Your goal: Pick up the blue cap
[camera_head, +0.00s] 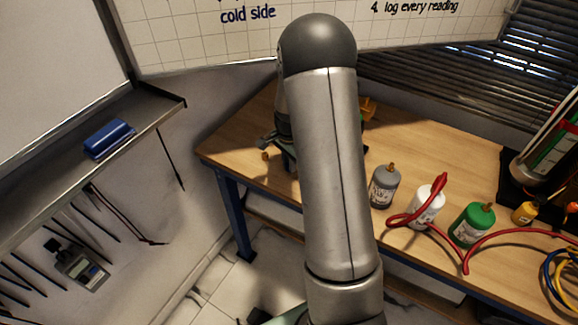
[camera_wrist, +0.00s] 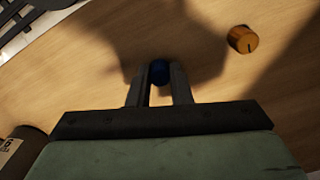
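The blue cap (camera_wrist: 160,72) shows in the wrist view between the two fingertips of my gripper (camera_wrist: 159,82). It fills the narrow gap, and the fingers appear shut on it from both sides. Its sides are partly hidden by the fingers. I cannot tell whether it touches the wooden bench (camera_wrist: 85,75) or is just above it. In the head view, my arm covers most of the gripper and the blue cap is hidden.
An orange cap (camera_wrist: 243,39) lies right of the gripper. A dark bottle (camera_wrist: 22,148) is at lower left. Grey (camera_head: 384,187), white (camera_head: 427,208) and green (camera_head: 472,225) bottles and a red hose (camera_head: 465,255) are right of my arm. A blue eraser (camera_head: 109,138) rests on the ledge.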

